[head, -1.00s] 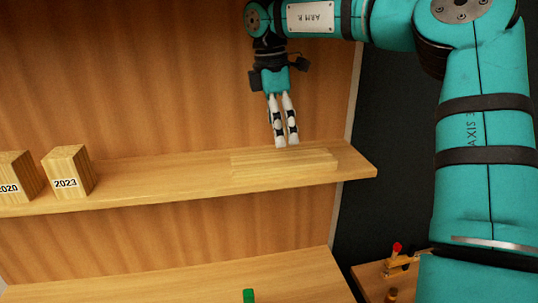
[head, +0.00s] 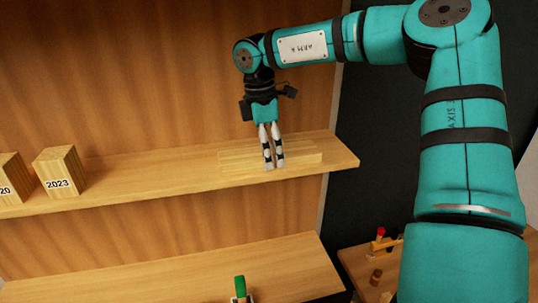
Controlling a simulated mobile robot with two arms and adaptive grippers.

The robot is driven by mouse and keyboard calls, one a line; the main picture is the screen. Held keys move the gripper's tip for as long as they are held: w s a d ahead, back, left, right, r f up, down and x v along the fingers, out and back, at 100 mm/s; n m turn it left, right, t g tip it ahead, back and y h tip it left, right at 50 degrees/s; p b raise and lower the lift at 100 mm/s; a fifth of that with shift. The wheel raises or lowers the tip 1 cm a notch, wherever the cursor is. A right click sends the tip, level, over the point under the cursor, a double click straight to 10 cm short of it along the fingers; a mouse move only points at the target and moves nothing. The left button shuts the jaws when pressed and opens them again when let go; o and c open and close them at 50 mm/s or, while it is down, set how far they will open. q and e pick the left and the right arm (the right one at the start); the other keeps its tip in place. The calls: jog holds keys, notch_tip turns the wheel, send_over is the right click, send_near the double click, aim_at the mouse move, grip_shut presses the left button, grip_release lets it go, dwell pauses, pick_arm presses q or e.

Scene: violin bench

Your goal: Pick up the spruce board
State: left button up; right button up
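A pale, flat, layered wooden piece (head: 238,164), which looks like the spruce board, lies near the right end of the upper shelf. Its colour is close to the shelf's, so its edges are faint. My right gripper (head: 274,166) points down over it, fingertips overlapping its front face in the picture. The two white fingers are close together with a narrow gap. I cannot tell whether they touch the board or have it between them. The fingers hide part of the board. My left gripper is not in view.
A wooden block marked 2023 (head: 61,172) and another block (head: 10,178) stand at the shelf's left. The shelf (head: 150,168) is clear between them and the board. Below are a lower ledge (head: 200,280), a green-topped item (head: 240,287) and a side table (head: 352,262) with small items.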

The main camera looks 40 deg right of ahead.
jog(key=c, duration=0.8)
